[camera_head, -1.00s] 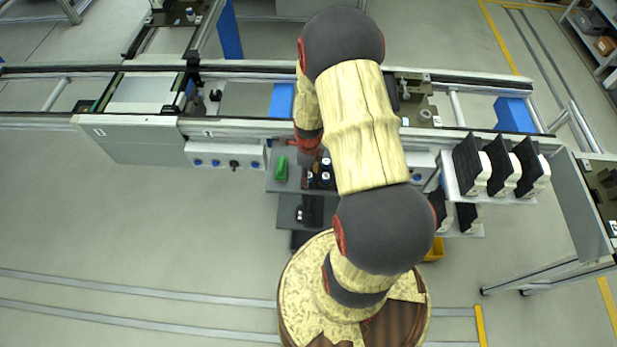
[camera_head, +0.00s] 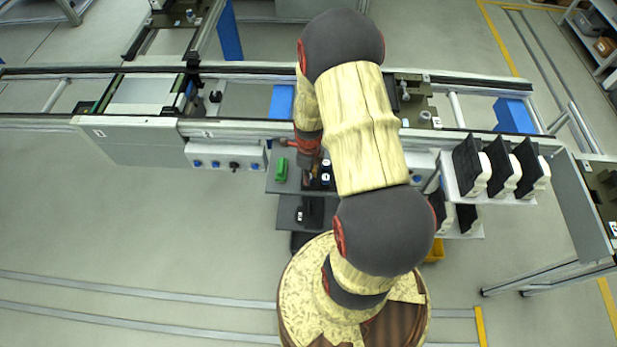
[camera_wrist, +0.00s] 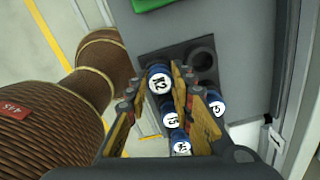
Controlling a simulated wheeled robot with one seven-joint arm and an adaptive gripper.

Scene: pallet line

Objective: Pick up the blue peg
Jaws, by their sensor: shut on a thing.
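A blue peg with a white top labelled K2 (camera_wrist: 160,80) sits between my fingertips in the wrist view. My gripper (camera_wrist: 156,88) is shut on it, with yellow-padded fingers on both sides. More blue pegs with white labelled tops show nearby: one (camera_wrist: 170,118) and another (camera_wrist: 181,148) between the fingers, and one (camera_wrist: 216,106) to the right of the right finger. The K2 peg's lower end is hidden. In the head view my wrist (camera_head: 307,145) is over the grey shelf (camera_head: 285,187), and the arm hides most of the gripper.
A green object (camera_head: 281,169) lies on the shelf left of the pegs. A dark plate with a round hole (camera_wrist: 202,58) is beyond the fingertips. The conveyor rail (camera_head: 240,128) runs behind the shelf. Black-and-white bins (camera_head: 500,165) stand at right.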

